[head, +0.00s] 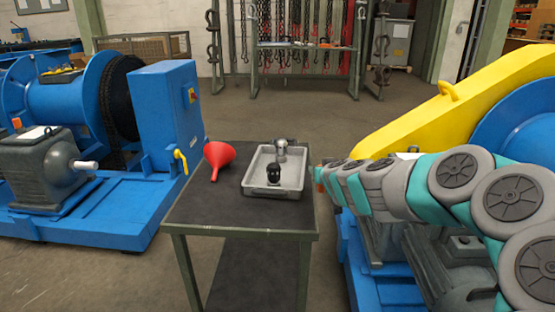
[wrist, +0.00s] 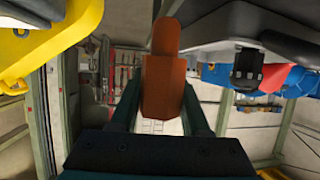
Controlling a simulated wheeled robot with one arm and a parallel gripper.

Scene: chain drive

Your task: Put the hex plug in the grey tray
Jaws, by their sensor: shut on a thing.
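The grey tray (head: 248,183) lies on a dark-topped table. It holds a black upright piece (head: 273,173) and a silver metal piece (head: 281,147) near its far edge. My gripper (head: 320,176) is just right of the tray in the head view, small and partly hidden by my arm. In the wrist view my gripper (wrist: 160,112) is shut on an orange-brown piece with flat faces and a narrower end, which I take for the hex plug (wrist: 162,85). The plug is apart from the tray. The black piece also shows in the wrist view (wrist: 247,68).
A blue machine (head: 165,110) is at the left. A yellow guard (head: 440,105) and another blue machine are at the right, close to my arm. Chains hang at the back.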

